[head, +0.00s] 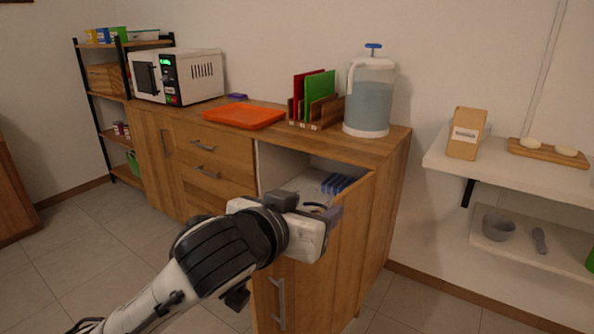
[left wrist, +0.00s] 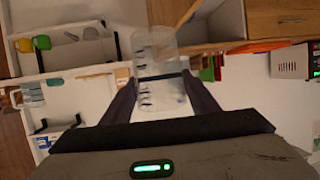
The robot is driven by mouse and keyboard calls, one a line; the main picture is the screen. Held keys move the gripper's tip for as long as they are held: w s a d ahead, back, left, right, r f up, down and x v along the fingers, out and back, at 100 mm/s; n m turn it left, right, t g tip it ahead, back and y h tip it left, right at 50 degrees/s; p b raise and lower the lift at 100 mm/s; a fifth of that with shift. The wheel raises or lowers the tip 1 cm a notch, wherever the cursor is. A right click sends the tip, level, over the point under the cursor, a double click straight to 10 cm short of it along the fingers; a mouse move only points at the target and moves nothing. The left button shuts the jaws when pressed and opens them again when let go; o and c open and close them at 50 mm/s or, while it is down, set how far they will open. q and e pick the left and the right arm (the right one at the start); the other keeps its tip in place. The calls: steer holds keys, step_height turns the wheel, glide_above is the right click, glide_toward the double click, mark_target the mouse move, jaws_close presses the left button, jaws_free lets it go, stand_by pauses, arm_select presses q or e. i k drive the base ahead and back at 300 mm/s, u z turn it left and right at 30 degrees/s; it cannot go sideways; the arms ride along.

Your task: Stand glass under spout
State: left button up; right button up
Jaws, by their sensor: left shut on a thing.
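The glass (left wrist: 158,85) is clear with dark markings and sits between the fingers of my left gripper (left wrist: 162,92) in the left wrist view. The gripper is shut on it. In the head view my left gripper (head: 318,215) is low in front of the open cabinet compartment, and the glass cannot be clearly made out there. The dispenser (head: 368,100) is a clear tank with bluish liquid, a white base and a blue top knob. It stands at the right end of the counter, behind and above my gripper. Its spout is not clearly visible. My right gripper is not in view.
The counter (head: 350,145) also holds a rack with red and green boards (head: 315,98), an orange tray (head: 245,115) and a microwave (head: 177,76). Blue ridged items (head: 338,183) lie in the open compartment. A white wall shelf (head: 520,172) is at right.

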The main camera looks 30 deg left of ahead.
mark_target(346, 144)
steer(key=u, duration=0.1)
steer(key=i, duration=1.75)
steer(key=z, duration=0.1)
